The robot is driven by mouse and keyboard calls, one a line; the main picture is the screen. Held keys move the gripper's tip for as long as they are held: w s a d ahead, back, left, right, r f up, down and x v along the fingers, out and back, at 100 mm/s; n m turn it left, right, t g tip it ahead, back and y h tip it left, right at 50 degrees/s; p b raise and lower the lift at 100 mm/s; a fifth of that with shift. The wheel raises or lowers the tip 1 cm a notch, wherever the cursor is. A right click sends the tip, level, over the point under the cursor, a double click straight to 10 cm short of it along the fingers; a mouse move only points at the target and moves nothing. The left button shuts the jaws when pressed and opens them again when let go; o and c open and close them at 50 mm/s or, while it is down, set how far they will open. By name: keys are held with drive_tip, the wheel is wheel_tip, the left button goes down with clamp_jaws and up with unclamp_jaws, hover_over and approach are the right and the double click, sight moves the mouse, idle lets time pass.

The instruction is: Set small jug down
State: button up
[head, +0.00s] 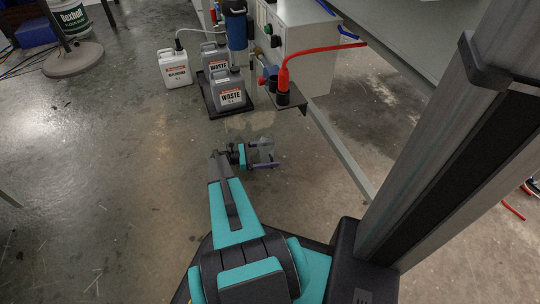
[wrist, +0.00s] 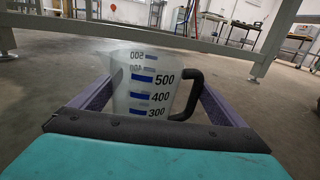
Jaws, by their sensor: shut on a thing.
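The small jug (wrist: 143,80) is clear, with blue bars and black numbers up to 500 and a black handle on its right. It stands upright between the two purple fingers of my gripper (wrist: 150,106) in the wrist view, and the gripper is shut on it. In the head view my gripper (head: 264,156) reaches forward over the floor with the see-through jug (head: 266,150) between its fingers. The jug's base is hidden in the wrist view. I cannot tell whether it touches anything below.
Two grey waste canisters (head: 228,91) stand in a black tray (head: 211,108), with a white canister (head: 174,68) to their left. A red hose (head: 318,49) runs to a fitting on a small shelf (head: 292,106) by the grey cabinet. Open floor (head: 110,170) lies to the left.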

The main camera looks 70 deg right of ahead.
drive_tip(key=shift+f, duration=0.1)
drive_tip(key=o, duration=0.7)
drive_tip(key=shift+w+r, duration=0.2)
drive_tip(key=shift+w+a+p, duration=0.2)
drive_tip(key=shift+w+p, duration=0.1)
drive_tip(key=shift+p, duration=0.05)
drive_tip(key=p+v, duration=0.1)
drive_tip(key=v, duration=0.9)
drive_tip(key=shift+f, duration=0.2)
drive_tip(key=shift+w+a, duration=0.25)
drive_tip(key=shift+w, duration=0.15)
drive_tip(key=shift+r, duration=0.1)
